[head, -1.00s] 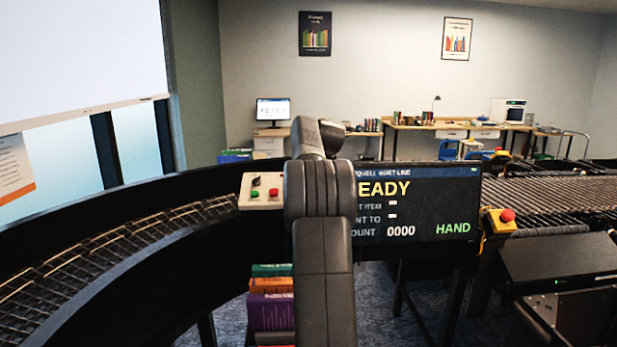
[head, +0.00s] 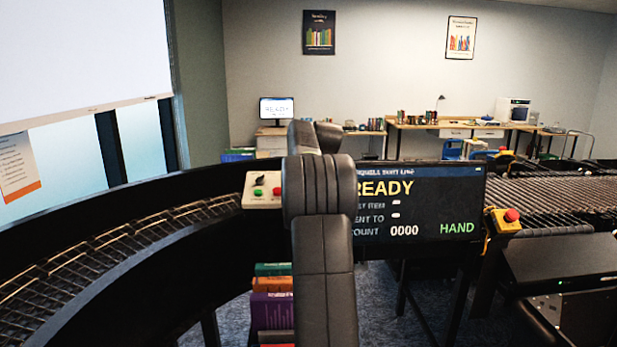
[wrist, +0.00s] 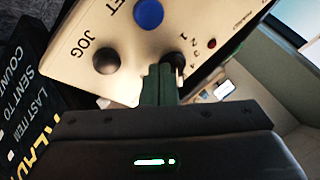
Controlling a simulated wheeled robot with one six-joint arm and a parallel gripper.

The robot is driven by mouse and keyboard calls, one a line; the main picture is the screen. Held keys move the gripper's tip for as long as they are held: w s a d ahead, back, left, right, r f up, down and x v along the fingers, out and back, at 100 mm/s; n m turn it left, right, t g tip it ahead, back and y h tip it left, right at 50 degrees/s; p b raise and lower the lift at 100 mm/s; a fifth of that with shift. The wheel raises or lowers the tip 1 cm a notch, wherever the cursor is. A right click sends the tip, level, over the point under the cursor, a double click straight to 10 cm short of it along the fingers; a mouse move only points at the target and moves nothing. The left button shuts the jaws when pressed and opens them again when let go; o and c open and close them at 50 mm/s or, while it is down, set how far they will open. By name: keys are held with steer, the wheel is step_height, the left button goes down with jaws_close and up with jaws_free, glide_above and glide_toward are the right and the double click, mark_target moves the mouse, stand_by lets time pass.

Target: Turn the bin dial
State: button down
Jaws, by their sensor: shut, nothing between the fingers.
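The cream control panel (head: 262,202) stands beside the sorter screen, partly behind my arm in the head view. It has green and red buttons and a small black knob (head: 276,191). In the wrist view the panel (wrist: 128,30) fills the top, with a blue button (wrist: 148,13), a dark button marked JOG (wrist: 105,61) and the black bin dial (wrist: 174,60) beside the numbers. My gripper (wrist: 160,72) is shut and empty, its fingertips right by the dial. I cannot tell whether they touch it. My arm hides the gripper in the head view.
The screen (head: 420,205) reads READY and HAND, just right of my arm. A curved roller track (head: 90,262) runs at left. A yellow box with a red stop button (head: 507,221) sits at right. Books (head: 272,300) are stacked below the panel.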

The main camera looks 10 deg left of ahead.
steer(key=shift+s+a+m+t+h, duration=0.1)
steer(key=shift+a+m+t+h, duration=0.15)
steer(key=shift+m, duration=0.55)
steer(key=shift+s+a+m+t+h, duration=0.15)
steer(key=shift+m+h, duration=0.2)
steer(key=shift+m, duration=0.45)
steer(key=shift+a+m, duration=0.1)
steer(key=shift+m, duration=0.4)
steer(key=m+h, duration=0.1)
steer(key=a+m, duration=0.1)
steer(key=m, duration=0.1)
steer(key=shift+s+f+t+h, duration=0.1)
steer(key=shift+t+h, duration=0.2)
steer(key=shift+h, duration=0.1)
steer(key=shift+a+m+h, duration=0.3)
steer(key=shift+a+m, duration=0.05)
steer(key=shift+m, duration=0.45)
steer(key=shift+a, duration=0.2)
steer(key=shift+d, duration=0.1)
